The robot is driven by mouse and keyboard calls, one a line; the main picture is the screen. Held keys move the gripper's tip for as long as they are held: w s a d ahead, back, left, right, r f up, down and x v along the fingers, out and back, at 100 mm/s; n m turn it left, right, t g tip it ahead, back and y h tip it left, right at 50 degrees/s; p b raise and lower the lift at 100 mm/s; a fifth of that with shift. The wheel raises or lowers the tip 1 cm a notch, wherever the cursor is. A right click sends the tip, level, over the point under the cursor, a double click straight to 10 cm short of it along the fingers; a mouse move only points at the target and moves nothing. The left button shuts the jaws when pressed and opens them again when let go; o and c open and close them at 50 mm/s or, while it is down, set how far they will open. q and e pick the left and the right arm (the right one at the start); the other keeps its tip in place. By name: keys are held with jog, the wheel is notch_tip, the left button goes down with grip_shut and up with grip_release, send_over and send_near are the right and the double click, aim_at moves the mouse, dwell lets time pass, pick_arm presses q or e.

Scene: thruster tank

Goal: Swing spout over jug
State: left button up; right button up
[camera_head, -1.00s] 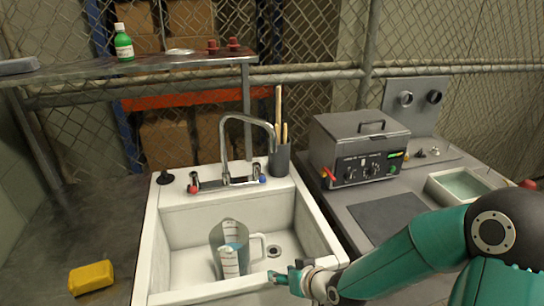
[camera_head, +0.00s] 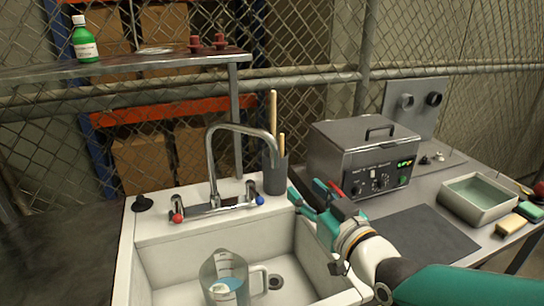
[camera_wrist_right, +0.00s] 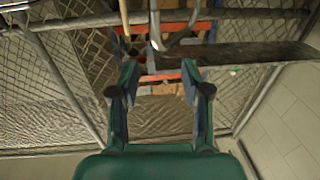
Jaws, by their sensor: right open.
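The curved metal spout (camera_head: 238,127) rises from the tap at the back of the sink. Its downturned end hangs in front of the dark utensil cup, right of the jug in the picture. The clear measuring jug (camera_head: 228,272) stands upright in the basin, with its handle to the right and its bottom cut off by the frame edge. My right gripper (camera_head: 306,194) is open and empty, just right of the spout's end and apart from it. In the right wrist view the spout (camera_wrist_right: 155,28) shows beyond the open fingers (camera_wrist_right: 158,74). My left gripper is not in view.
The utensil cup (camera_head: 275,172) with wooden sticks stands close behind the spout's end. A grey heated bath (camera_head: 360,155) stands right of my gripper. Red (camera_head: 177,217) and blue (camera_head: 260,200) tap knobs flank the spout. A metal shelf (camera_head: 120,66) runs behind.

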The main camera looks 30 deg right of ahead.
aim_at(277, 159)
jog(key=w+d+p, duration=0.1)
jog(key=w+p, duration=0.1)
jog(key=w, duration=0.3)
jog(key=w+d+p, duration=0.1)
jog(key=w+p, duration=0.1)
jog(key=w, duration=0.3)
jog(key=w+p, duration=0.2)
jog(key=w, duration=0.3)
jog(key=shift+w+d, duration=0.35)
jog(key=shift+d, duration=0.05)
grip_shut()
